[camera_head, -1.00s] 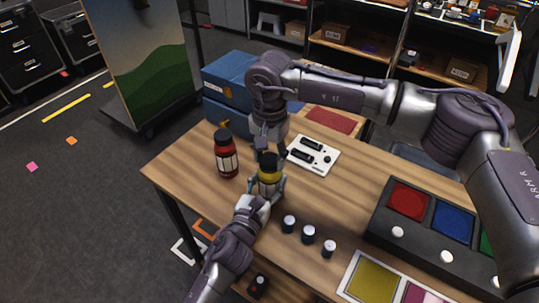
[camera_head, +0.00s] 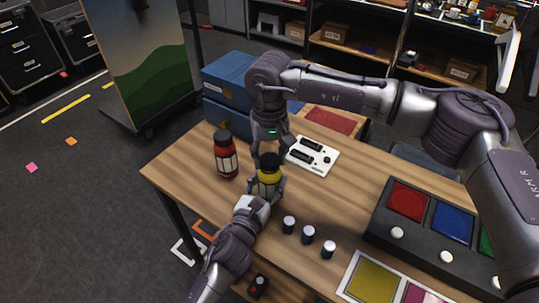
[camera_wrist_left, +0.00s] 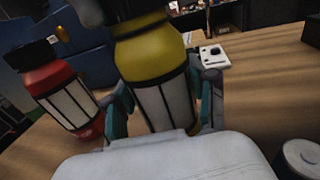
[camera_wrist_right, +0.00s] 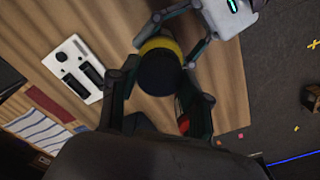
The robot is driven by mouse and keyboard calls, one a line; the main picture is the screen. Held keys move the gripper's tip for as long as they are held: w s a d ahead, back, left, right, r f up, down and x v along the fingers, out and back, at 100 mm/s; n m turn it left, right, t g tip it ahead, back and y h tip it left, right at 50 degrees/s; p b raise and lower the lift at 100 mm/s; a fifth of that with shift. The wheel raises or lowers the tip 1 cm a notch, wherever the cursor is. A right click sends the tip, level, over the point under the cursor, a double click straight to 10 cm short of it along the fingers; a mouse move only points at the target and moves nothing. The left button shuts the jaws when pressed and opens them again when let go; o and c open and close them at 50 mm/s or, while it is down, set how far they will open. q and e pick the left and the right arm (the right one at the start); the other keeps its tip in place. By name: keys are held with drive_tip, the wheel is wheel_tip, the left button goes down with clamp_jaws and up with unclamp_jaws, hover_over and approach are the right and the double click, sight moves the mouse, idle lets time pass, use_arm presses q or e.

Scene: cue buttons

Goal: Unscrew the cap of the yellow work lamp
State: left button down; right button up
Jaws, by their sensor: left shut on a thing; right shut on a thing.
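The yellow work lamp (camera_head: 268,184) stands upright near the table's left end, with a yellow collar, pale windowed body and black cap (camera_head: 268,160). My left gripper (camera_wrist_left: 160,105) is shut around the lamp's body from the front. My right gripper (camera_head: 270,157) comes down from above with a finger on each side of the cap, shut on it. The right wrist view looks down on the cap's dark round top (camera_wrist_right: 159,73). The cap sits on the lamp, with the yellow collar just below it; its threads are not visible.
A red lamp (camera_head: 226,155) with a black cap stands just left. A white panel (camera_head: 313,156) lies behind right. Several small dark cylinders with pale tops (camera_head: 308,234) stand in front right. A button console (camera_head: 377,224) is on the right. Blue boxes (camera_head: 226,80) stand behind.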

sight(269, 159)
drive_tip(key=shift+r, duration=0.15)
drive_tip(key=shift+r, duration=0.95)
drive_tip(key=shift+r, duration=0.1)
drive_tip(key=shift+r, duration=1.9)
use_arm(q)
drive_tip(key=shift+c, duration=1.3)
unclamp_jaws()
